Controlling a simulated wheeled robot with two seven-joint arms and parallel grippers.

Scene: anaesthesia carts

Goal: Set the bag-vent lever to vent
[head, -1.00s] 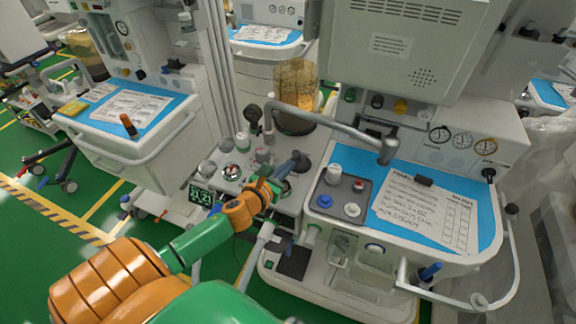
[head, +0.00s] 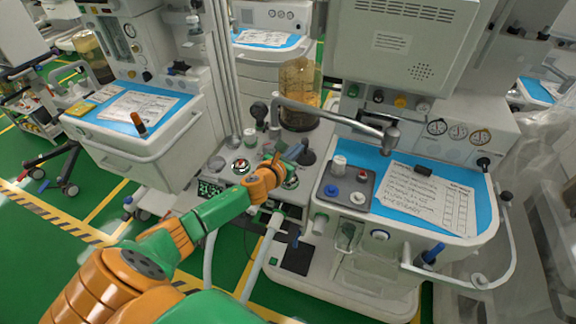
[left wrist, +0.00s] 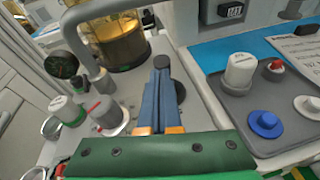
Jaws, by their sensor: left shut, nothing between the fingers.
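My left gripper (head: 293,153) reaches over the pale panel (head: 232,160) at the left of the near cart. Its blue fingers (left wrist: 160,100) are shut together with nothing between them. A black round part (left wrist: 180,91) lies just right of and behind the fingers in the left wrist view; it also shows as a dark post (head: 307,158) in the head view. I cannot tell whether it touches the fingers. No lever can be clearly made out; the fingers and hand hide part of the panel. My right gripper is in neither view.
An amber canister (head: 299,95) and a grey metal arm (head: 335,120) rise behind. A grey tray (head: 346,186) with a white jar and small caps is at right, beside a paper sheet (head: 428,200).

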